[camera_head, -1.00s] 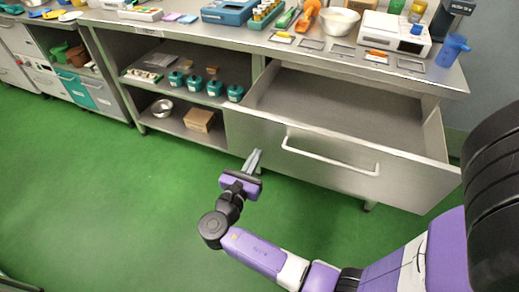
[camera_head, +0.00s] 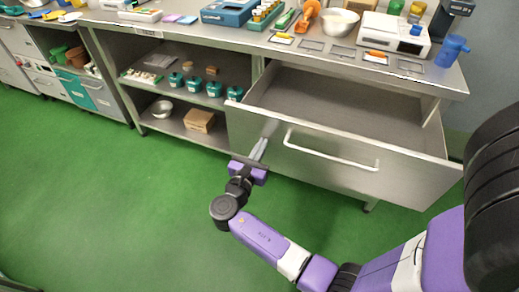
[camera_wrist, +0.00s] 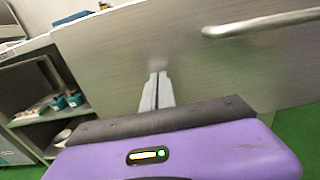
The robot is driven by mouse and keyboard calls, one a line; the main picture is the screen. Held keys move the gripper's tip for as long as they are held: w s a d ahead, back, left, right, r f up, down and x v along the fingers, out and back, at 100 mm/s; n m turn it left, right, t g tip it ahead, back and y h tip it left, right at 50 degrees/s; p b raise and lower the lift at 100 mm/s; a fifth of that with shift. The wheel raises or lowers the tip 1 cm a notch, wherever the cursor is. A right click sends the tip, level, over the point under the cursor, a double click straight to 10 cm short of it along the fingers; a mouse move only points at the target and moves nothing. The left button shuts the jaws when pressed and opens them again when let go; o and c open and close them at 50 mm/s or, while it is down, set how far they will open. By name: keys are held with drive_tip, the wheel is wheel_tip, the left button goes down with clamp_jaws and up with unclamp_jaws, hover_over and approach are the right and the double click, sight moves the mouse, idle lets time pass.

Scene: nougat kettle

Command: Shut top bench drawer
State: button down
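The top bench drawer (camera_head: 400,177) is pulled well out from under the steel bench and looks empty. Its front panel carries a long bar handle (camera_head: 330,152). My gripper (camera_head: 261,147) is at the left part of the drawer front, left of the handle and not on it. In the wrist view the drawer front (camera_wrist: 205,65) fills most of the picture, with the handle (camera_wrist: 262,24) at upper right. My fingers (camera_wrist: 157,90) are together with nothing between them, pointing at the panel. I cannot tell whether the tips touch it.
Open shelves left of the drawer hold teal pots (camera_head: 214,89), a metal bowl (camera_head: 162,107) and a cardboard box (camera_head: 199,121). The bench top (camera_head: 225,32) carries a white bowl (camera_head: 338,21), a blue jug (camera_head: 451,50) and other items. The green floor (camera_head: 110,200) is clear in front.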

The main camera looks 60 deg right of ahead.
sight(290, 100)
drive_tip(key=d+b, duration=0.2)
drive_tip(key=d, duration=0.7)
drive_tip(key=w+d+b, duration=0.1)
drive_tip(key=d+b, duration=0.1)
drive_tip(key=d, duration=0.8)
drive_tip(key=w+d+b, duration=0.1)
drive_tip(key=d+b, duration=0.2)
drive_tip(key=d, duration=0.7)
drive_tip(key=shift+w+d+f, duration=0.1)
drive_tip(key=shift+d, duration=0.15)
drive_tip(key=shift+w+d, duration=0.1)
drive_tip(key=shift+d, duration=0.35)
drive_tip(key=shift+r, duration=0.2)
drive_tip(key=shift+d+r, duration=0.1)
drive_tip(key=shift+d, duration=0.05)
